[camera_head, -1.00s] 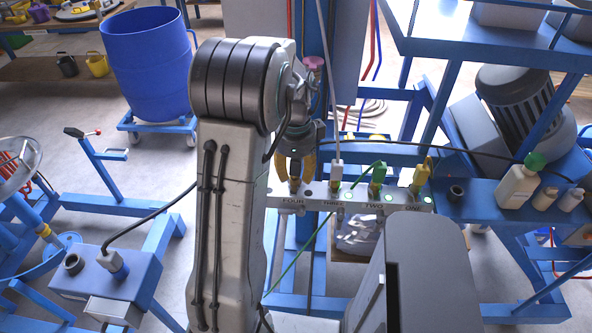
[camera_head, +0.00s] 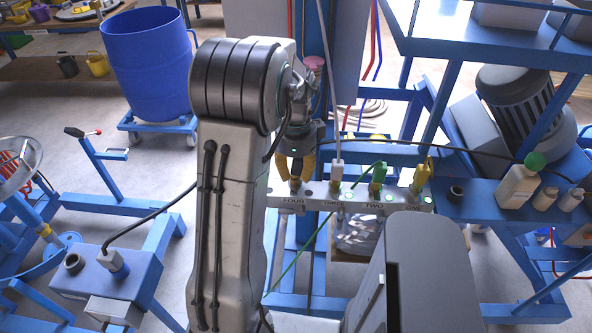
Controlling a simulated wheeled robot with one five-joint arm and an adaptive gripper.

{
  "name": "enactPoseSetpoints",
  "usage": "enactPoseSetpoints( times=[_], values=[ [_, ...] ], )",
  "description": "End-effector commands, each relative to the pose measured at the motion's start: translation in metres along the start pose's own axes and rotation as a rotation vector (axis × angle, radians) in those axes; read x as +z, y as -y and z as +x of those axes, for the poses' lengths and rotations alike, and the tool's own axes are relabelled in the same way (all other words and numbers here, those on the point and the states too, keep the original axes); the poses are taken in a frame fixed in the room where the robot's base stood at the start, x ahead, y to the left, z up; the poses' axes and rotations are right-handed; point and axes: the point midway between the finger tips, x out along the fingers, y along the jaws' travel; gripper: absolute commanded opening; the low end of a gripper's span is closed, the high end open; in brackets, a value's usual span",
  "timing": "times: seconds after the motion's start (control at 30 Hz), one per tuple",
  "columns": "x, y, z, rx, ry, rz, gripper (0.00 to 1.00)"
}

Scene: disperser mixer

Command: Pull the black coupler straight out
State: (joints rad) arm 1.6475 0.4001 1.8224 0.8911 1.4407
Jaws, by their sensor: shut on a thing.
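My gripper (camera_head: 296,167), with yellow-orange fingers, points down at the left end of a pale manifold bar (camera_head: 318,201). It is shut on the black coupler (camera_head: 295,184), of which only a small dark part shows between the fingertips, above the position marked FOUR. I cannot tell whether the coupler is still seated in its port. To the right on the bar stand a white coupler (camera_head: 336,184) at THREE, a green coupler (camera_head: 378,175) at TWO and a yellow coupler (camera_head: 421,178) at ONE.
A white hose rises close to the right of my gripper, and a green hose (camera_head: 297,259) hangs in front of the bar. A blue shelf on the right holds a green-capped bottle (camera_head: 519,186) and smaller bottles. A blue drum (camera_head: 148,65) stands at the back left.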

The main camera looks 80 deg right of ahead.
Motion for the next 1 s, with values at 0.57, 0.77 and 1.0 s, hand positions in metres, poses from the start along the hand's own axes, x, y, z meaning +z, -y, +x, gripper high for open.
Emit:
enactPoseSetpoints(
  times=[0.57,0.77,1.0],
  values=[
    [0.0,0.001,-0.017,-0.001,0.0,0.0,0.0],
    [0.0,0.001,-0.024,-0.001,0.0,0.0,0.0],
    [0.0,0.001,-0.032,0.0,0.0,0.0,0.0]
  ],
)
